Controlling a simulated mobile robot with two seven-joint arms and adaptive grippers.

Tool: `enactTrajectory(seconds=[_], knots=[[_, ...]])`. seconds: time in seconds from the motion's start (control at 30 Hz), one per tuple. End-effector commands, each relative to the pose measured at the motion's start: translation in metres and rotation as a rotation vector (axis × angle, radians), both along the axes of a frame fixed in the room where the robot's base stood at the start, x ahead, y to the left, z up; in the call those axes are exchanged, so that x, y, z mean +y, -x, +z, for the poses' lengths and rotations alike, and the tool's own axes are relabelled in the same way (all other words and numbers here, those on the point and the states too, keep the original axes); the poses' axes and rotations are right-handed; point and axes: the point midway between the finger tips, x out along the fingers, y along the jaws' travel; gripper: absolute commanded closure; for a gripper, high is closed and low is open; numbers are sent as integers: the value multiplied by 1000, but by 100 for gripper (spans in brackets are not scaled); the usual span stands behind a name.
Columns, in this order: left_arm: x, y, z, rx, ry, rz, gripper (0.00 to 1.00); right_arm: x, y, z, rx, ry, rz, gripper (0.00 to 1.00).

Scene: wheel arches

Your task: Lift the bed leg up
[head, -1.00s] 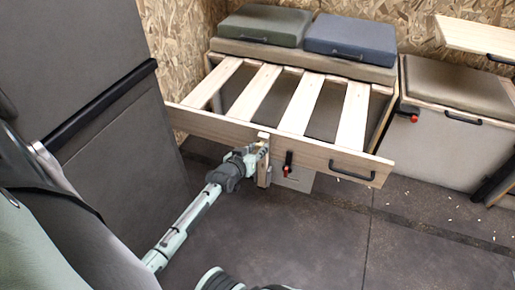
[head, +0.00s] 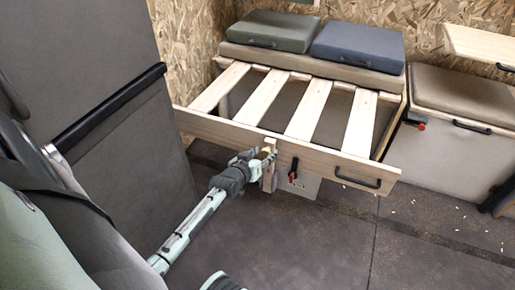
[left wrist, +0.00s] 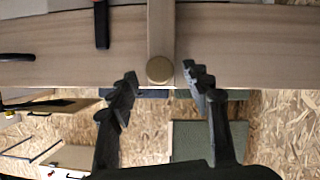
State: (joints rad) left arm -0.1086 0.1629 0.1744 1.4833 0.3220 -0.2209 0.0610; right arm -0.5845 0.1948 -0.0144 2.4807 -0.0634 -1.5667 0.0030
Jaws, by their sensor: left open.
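The bed leg (head: 269,178) is a short wooden post hanging at the front board (head: 225,132) of the slatted wooden bed. In the left wrist view the leg (left wrist: 161,28) crosses the board, with a round brass-coloured knob (left wrist: 159,69) at its end. My left gripper (head: 262,160) is at the leg's upper part, in front of the board. In the left wrist view its two fingers (left wrist: 158,75) are spread, one each side of the knob, with gaps visible. The head view does not show clearly whether they touch the leg. My right gripper is out of view.
A red-and-black latch (head: 293,171) and a black handle (head: 357,182) sit on the front board, right of the leg. Green (head: 270,31) and blue (head: 358,45) cushions lie at the back. A cushioned bench (head: 465,95) stands right.

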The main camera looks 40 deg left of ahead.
Motion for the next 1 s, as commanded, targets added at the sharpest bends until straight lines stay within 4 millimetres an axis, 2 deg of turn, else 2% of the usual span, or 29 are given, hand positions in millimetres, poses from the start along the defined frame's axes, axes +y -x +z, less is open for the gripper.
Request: enactTrajectory(seconds=[0.4,0.53,0.7,1.0], knots=[[-12,77,30,0,0,1,50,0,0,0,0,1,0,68],[-14,94,38,0,1,1,50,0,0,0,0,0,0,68],[-16,103,43,-1,1,1,50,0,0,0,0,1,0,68],[-16,104,43,-2,0,1,50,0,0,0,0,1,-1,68]])
